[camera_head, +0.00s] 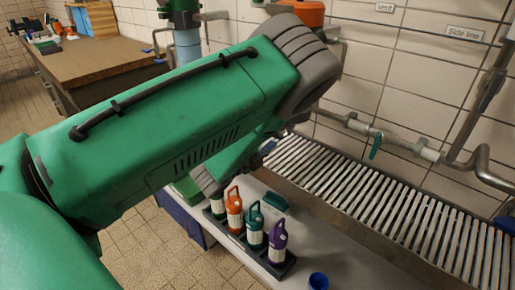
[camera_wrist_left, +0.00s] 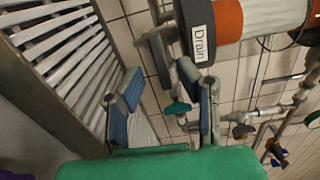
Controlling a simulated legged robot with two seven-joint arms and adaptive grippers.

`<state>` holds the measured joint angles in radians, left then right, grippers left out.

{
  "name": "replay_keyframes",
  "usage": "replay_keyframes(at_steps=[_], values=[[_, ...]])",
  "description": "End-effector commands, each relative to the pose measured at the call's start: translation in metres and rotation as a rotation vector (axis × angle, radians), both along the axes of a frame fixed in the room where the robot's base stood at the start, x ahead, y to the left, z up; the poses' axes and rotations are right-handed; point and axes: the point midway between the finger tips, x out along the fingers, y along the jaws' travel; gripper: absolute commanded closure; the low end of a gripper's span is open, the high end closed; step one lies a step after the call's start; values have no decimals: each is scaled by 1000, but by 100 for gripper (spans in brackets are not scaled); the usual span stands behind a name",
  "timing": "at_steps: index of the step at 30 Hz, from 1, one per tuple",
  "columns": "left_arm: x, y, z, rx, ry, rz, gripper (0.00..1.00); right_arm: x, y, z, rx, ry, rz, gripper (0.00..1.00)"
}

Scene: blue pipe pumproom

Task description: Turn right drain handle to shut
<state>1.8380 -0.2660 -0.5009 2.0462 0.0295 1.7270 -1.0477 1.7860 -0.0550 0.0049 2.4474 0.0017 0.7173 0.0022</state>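A teal valve handle (camera_head: 376,146) sits on a pale pipe along the tiled wall, right of centre in the head view. In the left wrist view, a teal handle (camera_wrist_left: 178,108) shows small between my finger pads, beyond them and apart from them. I cannot tell for sure that it is the same handle. My left gripper (camera_wrist_left: 169,82) is open and empty, its two blue-padded fingers spread. In the head view my green left arm hides most of this gripper. My right gripper is in neither view.
A slatted metal rack (camera_head: 390,205) runs below the pipe. Bottles, including an orange one (camera_head: 234,210) and a purple one (camera_head: 277,240), stand in a tray on the bench. An orange cylinder with a "Drain" label (camera_wrist_left: 200,40) is close in the left wrist view.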

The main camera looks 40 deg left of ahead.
Motion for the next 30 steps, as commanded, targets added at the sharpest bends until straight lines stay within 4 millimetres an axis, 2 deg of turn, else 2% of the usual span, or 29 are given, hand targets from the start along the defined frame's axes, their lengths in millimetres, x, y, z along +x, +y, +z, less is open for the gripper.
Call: replay_keyframes(at_steps=[6, 13, 18, 30], values=[[-49, 4, -2, 1, 7, 2, 70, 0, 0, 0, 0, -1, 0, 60], [-83, 7, -3, 0, 6, 1, 70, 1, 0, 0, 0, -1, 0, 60], [-92, 7, -2, 0, 3, -1, 70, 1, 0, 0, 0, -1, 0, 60], [-92, 7, -2, 0, 3, -1, 70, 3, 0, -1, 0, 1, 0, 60]])
